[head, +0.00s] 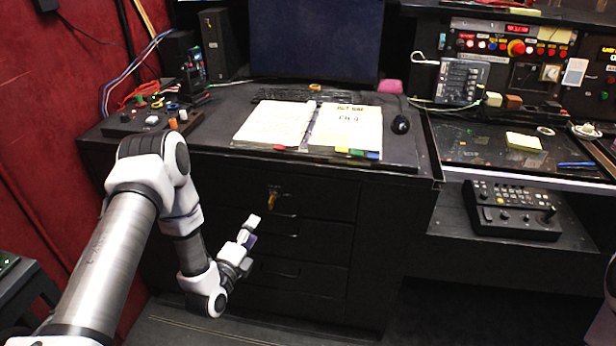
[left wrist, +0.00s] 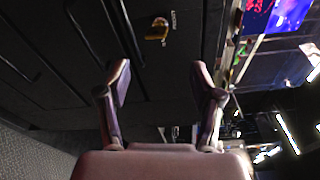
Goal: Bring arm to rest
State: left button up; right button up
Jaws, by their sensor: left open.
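My left arm comes in from the left, bent at the elbow, with its forearm reaching down in front of the dark drawer cabinet (head: 310,240). My left gripper (head: 249,243) is open and empty, below the desk top and near the drawer fronts. In the left wrist view, the two fingers of the gripper (left wrist: 162,82) stand wide apart with nothing between them. A brass key or latch (head: 273,198) sits on the cabinet front above the gripper. It also shows in the left wrist view (left wrist: 158,30), beyond the fingers. My right gripper is not in view.
The desk top holds a control box with buttons (head: 150,119), an open binder (head: 310,127), a keyboard and a dark mouse (head: 400,124). A button panel (head: 512,210) lies on a shelf at right. The red wall (head: 50,150) stands at left. Floor in front is clear.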

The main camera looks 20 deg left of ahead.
pick_arm(q)
jog(key=s+d+f+n+g+h+p, duration=0.1)
jog(key=s+d+f+g+h, duration=0.1)
jog(key=s+d+f+g, duration=0.35)
jog(key=s+d+f+n+g+h+p, duration=0.1)
jog(key=s+d+f+g, duration=0.15)
jog(key=d, duration=0.55)
jog(key=s+f+n+g, duration=0.2)
jog(key=s+n+g, duration=0.2)
jog(key=s+n, duration=0.5)
jog(key=s+f+n+g+y, duration=0.1)
jog(key=s+f+n+g, duration=0.2)
jog(key=s, duration=1)
jog(key=n+g, duration=0.2)
jog(key=n, duration=0.3)
jog(key=shift+d+f+n+g, duration=0.3)
jog(key=shift+f+n, duration=0.05)
jog(key=shift+n, duration=0.05)
